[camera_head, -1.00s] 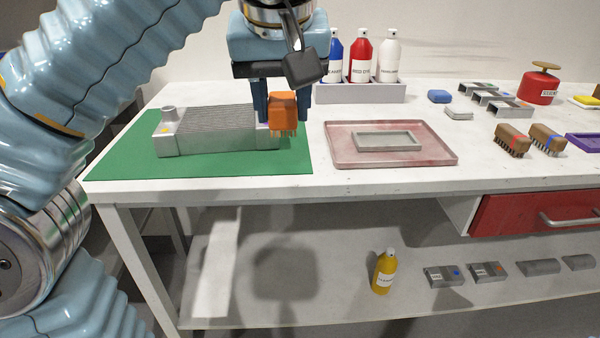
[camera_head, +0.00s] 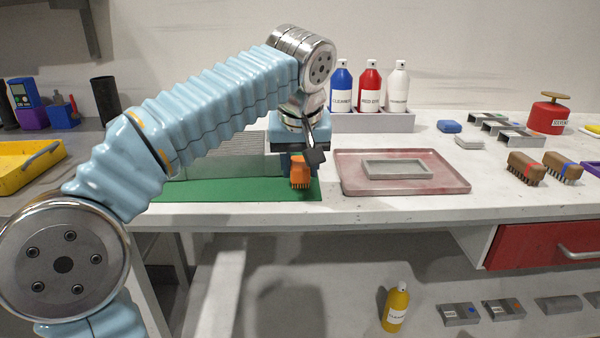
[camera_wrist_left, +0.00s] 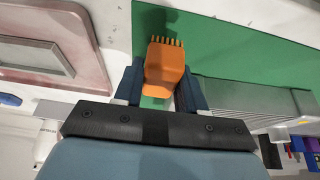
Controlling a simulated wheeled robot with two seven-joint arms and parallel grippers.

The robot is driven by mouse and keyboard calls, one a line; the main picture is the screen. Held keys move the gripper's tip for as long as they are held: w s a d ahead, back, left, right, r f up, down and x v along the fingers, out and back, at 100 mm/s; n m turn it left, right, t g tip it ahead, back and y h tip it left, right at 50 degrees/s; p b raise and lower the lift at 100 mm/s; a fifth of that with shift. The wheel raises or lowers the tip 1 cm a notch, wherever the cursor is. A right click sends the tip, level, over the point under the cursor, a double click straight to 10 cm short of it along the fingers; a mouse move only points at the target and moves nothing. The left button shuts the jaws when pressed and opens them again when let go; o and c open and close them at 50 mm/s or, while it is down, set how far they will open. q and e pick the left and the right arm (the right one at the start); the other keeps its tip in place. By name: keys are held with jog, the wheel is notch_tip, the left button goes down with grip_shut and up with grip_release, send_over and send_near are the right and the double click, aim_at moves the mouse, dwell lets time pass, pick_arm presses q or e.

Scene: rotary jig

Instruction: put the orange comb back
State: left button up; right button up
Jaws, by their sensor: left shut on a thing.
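The orange comb (camera_head: 300,172) is held in my left gripper (camera_head: 291,160), with its teeth pointing down just above the right part of the green mat (camera_head: 240,192). In the left wrist view the comb (camera_wrist_left: 165,66) sits between the two dark fingers of the left gripper (camera_wrist_left: 160,88), its teeth toward the mat (camera_wrist_left: 225,45). The head view cannot tell whether the teeth touch the mat. My right gripper is in neither view.
A grey finned block (camera_wrist_left: 250,100) stands on the mat beside the gripper; my arm mostly hides it in the head view. A pink tray (camera_head: 450,184) lies right of the mat. Bottles in a grey rack (camera_head: 372,122) stand behind. Two brown brushes (camera_head: 526,168) lie farther right.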

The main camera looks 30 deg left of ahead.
pick_arm(q)
jog(key=shift+f, duration=0.4)
jog(key=shift+f, duration=0.15)
jog(key=o, duration=1.1)
jog(key=shift+s+d+r, duration=0.1)
jog(key=shift+r, duration=0.4)
jog(key=p+v, duration=0.3)
jog(key=v, duration=0.8)
